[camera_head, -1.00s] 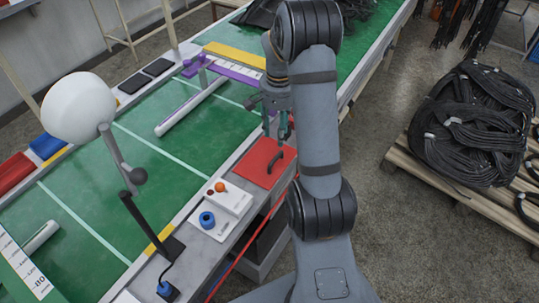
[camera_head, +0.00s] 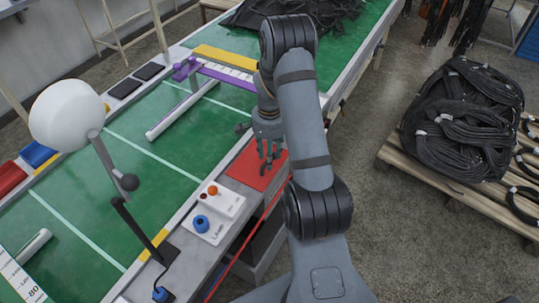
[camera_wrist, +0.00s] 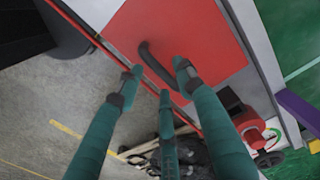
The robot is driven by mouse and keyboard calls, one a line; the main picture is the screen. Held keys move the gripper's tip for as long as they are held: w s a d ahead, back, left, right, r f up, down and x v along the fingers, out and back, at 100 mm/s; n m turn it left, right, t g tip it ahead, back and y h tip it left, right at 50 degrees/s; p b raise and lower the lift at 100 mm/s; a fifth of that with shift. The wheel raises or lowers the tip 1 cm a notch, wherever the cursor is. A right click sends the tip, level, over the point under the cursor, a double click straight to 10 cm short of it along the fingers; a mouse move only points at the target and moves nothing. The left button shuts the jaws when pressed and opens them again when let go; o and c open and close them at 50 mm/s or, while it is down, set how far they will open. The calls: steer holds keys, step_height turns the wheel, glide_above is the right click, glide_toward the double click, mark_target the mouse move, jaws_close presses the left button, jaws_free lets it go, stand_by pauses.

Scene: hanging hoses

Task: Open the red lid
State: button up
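The red lid (camera_head: 241,172) is a flat square panel on the grey bench edge, lying closed. In the wrist view the red lid (camera_wrist: 205,35) fills the upper middle and carries a curved black handle (camera_wrist: 157,66). My gripper (camera_head: 269,170) is over the lid in the head view and hides most of the handle. In the wrist view my gripper (camera_wrist: 158,72) has its fingers spread, with the handle between the tips. I cannot tell whether any finger touches the handle.
Next to the lid is a white switch panel with an orange knob (camera_head: 213,190) and a blue knob (camera_head: 201,223). A white round lamp (camera_head: 67,112) stands at left. A purple-and-white bar (camera_head: 225,73) lies beyond. Coiled black hoses (camera_head: 462,125) fill a pallet at right.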

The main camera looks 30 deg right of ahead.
steer(key=shift+c, duration=1)
jaws_close()
